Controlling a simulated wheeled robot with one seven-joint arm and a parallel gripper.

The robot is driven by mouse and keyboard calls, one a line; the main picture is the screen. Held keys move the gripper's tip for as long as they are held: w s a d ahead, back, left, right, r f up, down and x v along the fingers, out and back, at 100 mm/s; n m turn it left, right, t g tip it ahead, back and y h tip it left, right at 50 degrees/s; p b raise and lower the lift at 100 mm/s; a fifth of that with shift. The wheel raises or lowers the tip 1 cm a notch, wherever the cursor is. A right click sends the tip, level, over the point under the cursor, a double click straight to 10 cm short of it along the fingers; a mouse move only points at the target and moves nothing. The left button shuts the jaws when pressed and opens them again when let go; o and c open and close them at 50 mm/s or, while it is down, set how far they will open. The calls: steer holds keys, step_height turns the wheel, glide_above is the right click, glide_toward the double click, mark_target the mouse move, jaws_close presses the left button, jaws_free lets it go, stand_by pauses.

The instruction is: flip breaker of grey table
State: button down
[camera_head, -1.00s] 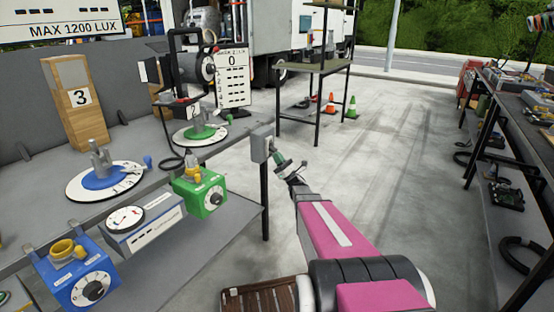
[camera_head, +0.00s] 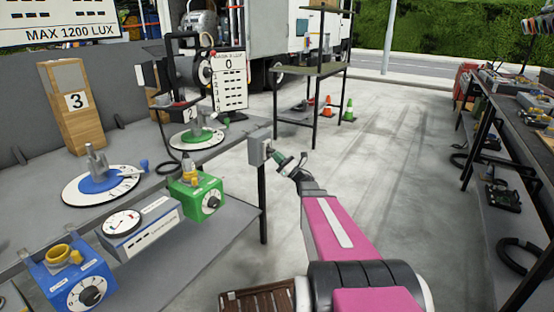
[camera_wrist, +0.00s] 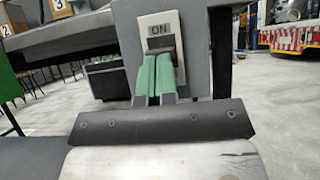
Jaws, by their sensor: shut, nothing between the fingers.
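The grey breaker box (camera_head: 257,148) is fixed at the near right corner of the grey table (camera_head: 225,140). In the wrist view, the breaker box (camera_wrist: 200,40) has a white plate (camera_wrist: 158,18) marked "ON", with a dark switch lever (camera_wrist: 164,48) below the word. My gripper (camera_head: 272,153) is at the front of the box. In the wrist view, the green fingers of my gripper (camera_wrist: 157,57) are together and empty. Their tips are right at or just under the lever and hide its lower part; I cannot tell whether they touch it.
A green box with a dial (camera_head: 200,197), a white meter (camera_head: 140,225) and a blue box (camera_head: 72,280) stand along the table. A black-framed rack (camera_head: 310,70) stands beyond. Another bench (camera_head: 530,120) runs along the right. The concrete floor between is mostly open.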

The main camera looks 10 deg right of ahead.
steer(key=shift+s+d+r+g+h, duration=0.1)
steer(key=shift+r+g+h, duration=0.35)
steer(key=shift+g+h, duration=0.05)
steer(key=shift+r+g+h, duration=0.2)
steer(key=shift+g+h, duration=0.1)
steer(key=shift+r, duration=0.35)
stand_by(0.7)
steer(key=v, duration=1.1)
